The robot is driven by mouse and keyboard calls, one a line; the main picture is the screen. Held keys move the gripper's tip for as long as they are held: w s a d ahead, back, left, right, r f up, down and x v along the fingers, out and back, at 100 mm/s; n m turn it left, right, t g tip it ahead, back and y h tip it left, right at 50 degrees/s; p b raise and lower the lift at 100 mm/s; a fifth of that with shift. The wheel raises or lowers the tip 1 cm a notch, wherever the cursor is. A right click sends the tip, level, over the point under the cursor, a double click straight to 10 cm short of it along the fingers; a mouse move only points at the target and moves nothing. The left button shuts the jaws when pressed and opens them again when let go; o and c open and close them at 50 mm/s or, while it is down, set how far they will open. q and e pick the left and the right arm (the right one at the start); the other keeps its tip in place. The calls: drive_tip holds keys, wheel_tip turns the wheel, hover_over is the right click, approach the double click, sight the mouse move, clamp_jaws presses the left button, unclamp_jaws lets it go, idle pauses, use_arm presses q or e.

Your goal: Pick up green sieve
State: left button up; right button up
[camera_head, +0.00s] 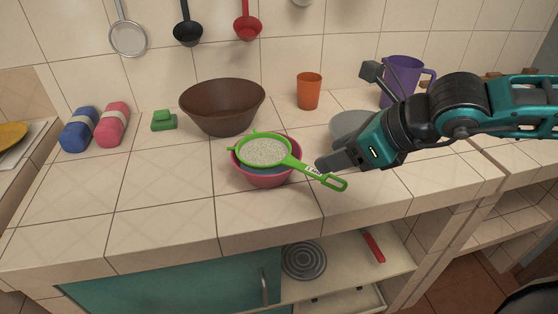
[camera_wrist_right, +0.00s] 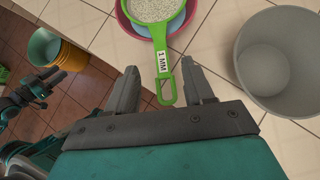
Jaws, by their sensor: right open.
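The green sieve (camera_head: 264,151) rests across the top of a pink bowl (camera_head: 262,181) on the tiled counter. Its handle (camera_head: 327,180) points to the right and forward, past the bowl's rim. My right gripper (camera_head: 324,164) is close to the handle, partly covering the view beside it. In the right wrist view my right gripper (camera_wrist_right: 164,91) is open, with the end of the sieve handle (camera_wrist_right: 163,77) between its two fingers and a gap on each side. A "1 MM" label shows on the handle.
A brown bowl (camera_head: 222,107) stands behind the sieve. A grey bowl (camera_wrist_right: 281,62) sits right of the handle in the wrist view. An orange cup (camera_head: 308,91) and purple jug (camera_head: 402,80) stand at the back. The counter's front left is clear.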

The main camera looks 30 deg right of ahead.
sight(305, 167)
drive_tip(key=shift+p+x, duration=0.45)
drive_tip(key=shift+x, duration=3.4)
clamp_jaws()
